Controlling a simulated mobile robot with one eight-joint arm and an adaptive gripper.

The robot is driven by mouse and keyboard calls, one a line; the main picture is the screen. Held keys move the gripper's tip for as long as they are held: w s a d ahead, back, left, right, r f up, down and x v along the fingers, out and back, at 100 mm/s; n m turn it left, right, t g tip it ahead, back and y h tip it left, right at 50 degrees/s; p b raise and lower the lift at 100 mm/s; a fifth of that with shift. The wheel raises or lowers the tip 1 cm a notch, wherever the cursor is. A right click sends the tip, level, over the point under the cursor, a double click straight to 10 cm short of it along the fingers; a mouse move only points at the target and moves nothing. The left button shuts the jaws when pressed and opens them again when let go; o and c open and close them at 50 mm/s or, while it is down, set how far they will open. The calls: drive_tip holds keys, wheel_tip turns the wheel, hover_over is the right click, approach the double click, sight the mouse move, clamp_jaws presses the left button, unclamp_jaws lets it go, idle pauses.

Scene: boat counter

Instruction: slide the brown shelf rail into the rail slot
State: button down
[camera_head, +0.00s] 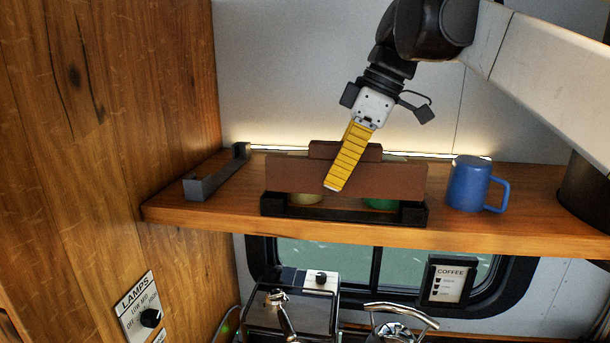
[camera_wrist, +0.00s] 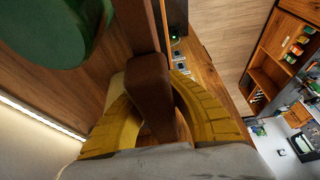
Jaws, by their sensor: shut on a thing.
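The brown shelf rail (camera_head: 395,178) is a flat board with a raised block at the middle of its top edge. My gripper (camera_head: 336,185) has its yellow fingers shut on that block, one on each side in the wrist view (camera_wrist: 158,115). The rail also shows in the wrist view (camera_wrist: 138,22). The black rail slot (camera_head: 340,212) runs along the shelf's front edge, with short uprights at its ends. In the head view the rail appears over the slot, roughly level, its ends nearly in line with the slot's ends. A gap shows between them; whether the ends touch the uprights is unclear.
A dark grey bracket (camera_head: 207,183) lies on the wooden shelf (camera_head: 500,224) at left. A blue mug (camera_head: 467,184) stands right of the slot. A yellowish item (camera_head: 306,198) and a green item (camera_head: 380,204) show behind the rail. A wooden wall (camera_head: 110,110) bounds the left.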

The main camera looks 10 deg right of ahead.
sight(336, 194)
drive_tip(key=shift+f+b, duration=1.1)
drive_tip(key=shift+f, duration=0.8)
drive_tip(key=c, duration=1.5)
unclamp_jaws()
drive_tip(key=shift+o, duration=0.2)
drive_tip(key=v, duration=1.2)
